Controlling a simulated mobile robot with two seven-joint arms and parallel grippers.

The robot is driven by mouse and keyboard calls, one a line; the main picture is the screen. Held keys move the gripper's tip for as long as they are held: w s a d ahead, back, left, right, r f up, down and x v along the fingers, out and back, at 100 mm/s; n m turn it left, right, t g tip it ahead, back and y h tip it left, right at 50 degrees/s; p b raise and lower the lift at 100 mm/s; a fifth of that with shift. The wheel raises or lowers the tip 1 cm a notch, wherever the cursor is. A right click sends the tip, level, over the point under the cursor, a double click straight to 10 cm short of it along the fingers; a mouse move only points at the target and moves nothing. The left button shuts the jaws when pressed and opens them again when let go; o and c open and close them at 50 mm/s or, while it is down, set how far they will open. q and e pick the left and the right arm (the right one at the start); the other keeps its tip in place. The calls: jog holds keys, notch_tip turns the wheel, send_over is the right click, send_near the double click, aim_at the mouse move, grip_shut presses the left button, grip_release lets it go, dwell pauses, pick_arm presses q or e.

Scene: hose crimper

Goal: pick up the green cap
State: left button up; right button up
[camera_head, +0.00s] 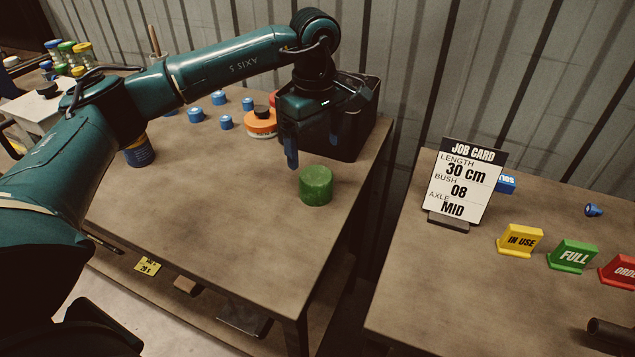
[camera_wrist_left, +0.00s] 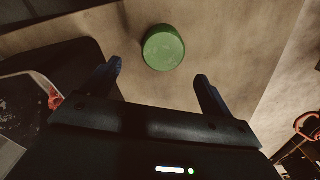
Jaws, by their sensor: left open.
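The green cap (camera_head: 316,186) is a short round cylinder standing upright on the left table (camera_head: 220,240), close to its right edge. My left gripper (camera_head: 300,150) hangs just behind and above the cap in the head view. In the left wrist view the cap (camera_wrist_left: 163,47) lies beyond the fingertips, roughly between the two blue fingers of the left gripper (camera_wrist_left: 158,72). The fingers are spread apart and empty, and do not appear to touch the cap. My right gripper does not show in either view.
A black bin (camera_head: 355,130) stands right behind the gripper. An orange item (camera_head: 261,122) and several blue caps (camera_head: 220,98) lie at the back. A gap separates the right table (camera_head: 450,290), with a job card (camera_head: 462,185) and coloured signs. Table in front of the cap is clear.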

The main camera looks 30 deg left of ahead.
aim_at(316, 175)
pick_arm(q)
notch_tip(316, 175, down, 4)
jog(key=shift+r, duration=0.2)
jog(key=shift+s+d+f+p, duration=0.15)
jog(key=shift+f+p, duration=0.25)
jog(key=shift+f, duration=0.95)
jog(key=shift+s+d+f+p, duration=0.15)
jog(key=shift+f+p, duration=0.2)
jog(key=shift+f, duration=1)
jog(key=shift+c, duration=0.3)
jog(key=c, duration=1.1)
